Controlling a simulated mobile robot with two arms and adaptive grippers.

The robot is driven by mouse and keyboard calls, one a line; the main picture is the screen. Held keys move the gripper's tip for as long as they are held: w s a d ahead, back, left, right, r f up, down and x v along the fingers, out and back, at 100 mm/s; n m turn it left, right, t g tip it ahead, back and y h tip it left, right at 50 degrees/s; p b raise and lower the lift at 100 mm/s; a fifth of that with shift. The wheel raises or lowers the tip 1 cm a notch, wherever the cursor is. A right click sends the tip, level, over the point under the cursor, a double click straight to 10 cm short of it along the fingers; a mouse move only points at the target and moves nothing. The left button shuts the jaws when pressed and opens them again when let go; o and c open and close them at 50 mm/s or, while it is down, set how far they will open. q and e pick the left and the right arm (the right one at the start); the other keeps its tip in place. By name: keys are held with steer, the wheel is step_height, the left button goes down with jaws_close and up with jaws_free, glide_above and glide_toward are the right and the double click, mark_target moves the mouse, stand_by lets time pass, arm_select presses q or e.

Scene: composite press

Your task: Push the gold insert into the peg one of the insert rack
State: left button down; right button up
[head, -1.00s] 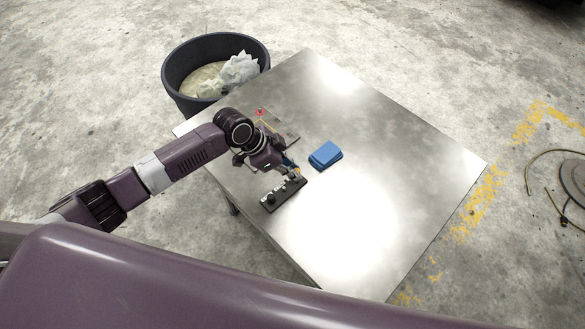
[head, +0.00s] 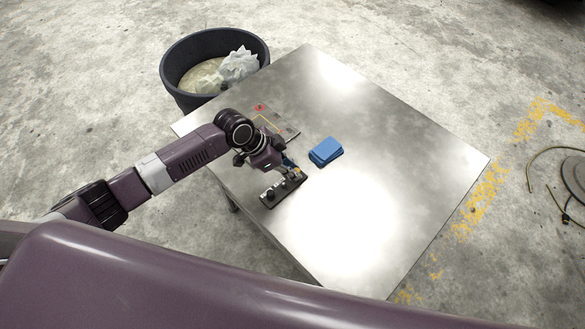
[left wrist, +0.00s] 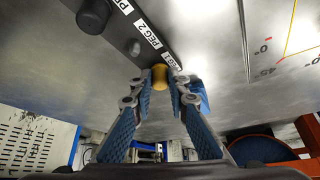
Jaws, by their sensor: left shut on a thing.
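The gold insert (left wrist: 160,76) is at the PEG 1 end of the rack. My left gripper (head: 294,172) is above that end of the rack. Its blue-padded fingers (left wrist: 161,84) are shut on the gold insert. How far the insert sits on the peg is hidden. My right gripper is not in view.
A blue block (head: 326,151) lies on the metal table (head: 400,150), right of the gripper. A flat plate with a red mark (head: 260,107) lies behind the arm. A dark bin (head: 178,85) stands beyond the table. The table's right side is clear.

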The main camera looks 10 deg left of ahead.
arm_select(q)
steer(key=shift+f, duration=0.15)
stand_by(0.8)
steer(key=c, duration=1.8)
jaws_free()
steer(key=shift+o, duration=0.2)
steer(key=v, duration=1.2)
